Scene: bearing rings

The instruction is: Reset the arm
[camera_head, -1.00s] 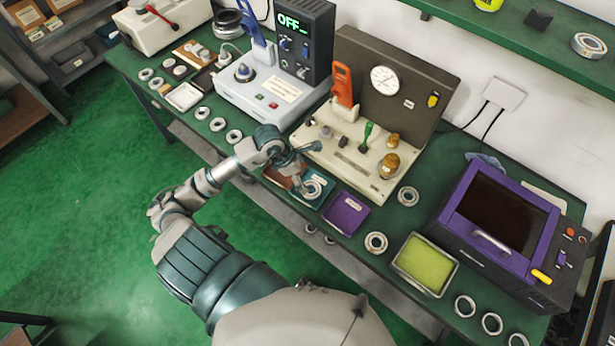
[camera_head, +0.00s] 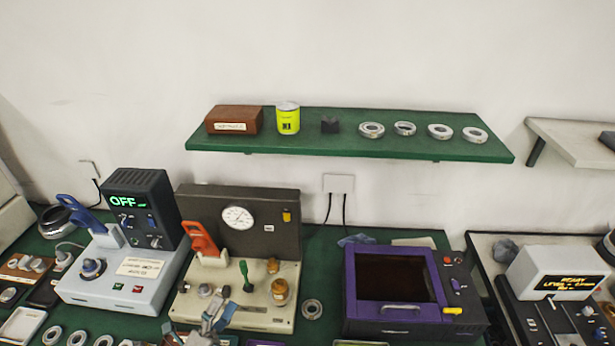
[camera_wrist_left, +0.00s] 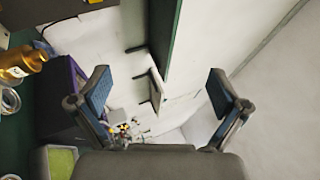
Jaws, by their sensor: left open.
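My left gripper (camera_head: 208,318) shows at the bottom edge of the head view, in front of the cream test device with the gauge (camera_head: 238,310). In the left wrist view its two blue-padded fingers (camera_wrist_left: 160,92) stand wide apart with nothing between them. The gripper is open and empty. Most of my left arm is out of the head view. My right gripper is in neither view.
A purple-framed machine (camera_head: 398,290) and a grey device reading OFF (camera_head: 130,265) stand on the green bench. A bearing ring (camera_head: 312,309) lies between machines. A green wall shelf (camera_head: 345,147) holds several rings, a yellow can (camera_head: 288,119) and a brown box (camera_head: 234,120).

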